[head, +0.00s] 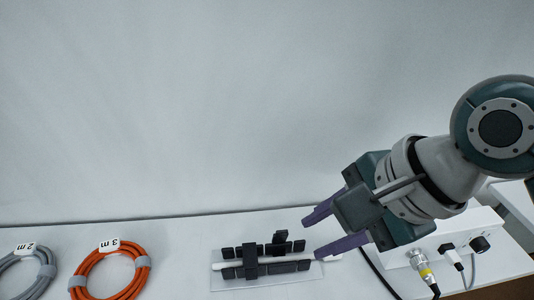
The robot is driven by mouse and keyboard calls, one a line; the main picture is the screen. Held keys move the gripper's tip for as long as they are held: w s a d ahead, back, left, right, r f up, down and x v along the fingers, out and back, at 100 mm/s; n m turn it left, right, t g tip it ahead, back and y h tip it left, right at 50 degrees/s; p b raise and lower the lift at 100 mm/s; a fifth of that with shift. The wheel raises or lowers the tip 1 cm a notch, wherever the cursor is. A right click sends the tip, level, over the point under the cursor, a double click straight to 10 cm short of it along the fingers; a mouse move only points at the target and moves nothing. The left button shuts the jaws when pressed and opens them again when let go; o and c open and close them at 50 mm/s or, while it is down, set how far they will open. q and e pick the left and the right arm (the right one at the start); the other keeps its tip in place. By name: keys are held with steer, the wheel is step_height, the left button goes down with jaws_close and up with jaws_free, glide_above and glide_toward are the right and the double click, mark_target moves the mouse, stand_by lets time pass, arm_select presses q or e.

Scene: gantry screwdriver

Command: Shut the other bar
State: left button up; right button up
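A black fixture (292,266) on a pale plate (232,284) stands at the lower middle of the head view. A white rod (228,264) runs lengthwise through it. One black bar (250,262) lies across the rod on the left side. The other bar (280,237) is at the back, right of the middle, and looks raised, not across the rod. My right gripper (312,238) has purple fingers spread apart, with nothing between them that I can make out. Its tips are by the fixture's right end; I cannot tell their height above it. My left gripper is out of view.
An orange cable coil (81,279) tagged 3 m and a grey coil (45,284) tagged 2 m lie on the white table at left. A white box (487,226) with a knob and plugged cables stands at right. A plain wall rises behind.

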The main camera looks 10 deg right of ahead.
mark_target(284, 231)
steer(key=w+a+f+m, duration=0.1)
steer(key=f, duration=0.1)
steer(key=w+a+f, duration=0.1)
steer(key=w+f, duration=0.1)
steer(key=w+a+f+m, duration=0.1)
steer(key=w+a+f, duration=0.1)
steer(key=shift+w+f+m, duration=0.15)
steer(key=shift+f+m, duration=0.15)
steer(key=shift+f, duration=0.1)
steer(key=shift+c, duration=0.2)
jaws_close()
stand_by(0.3)
stand_by(0.3)
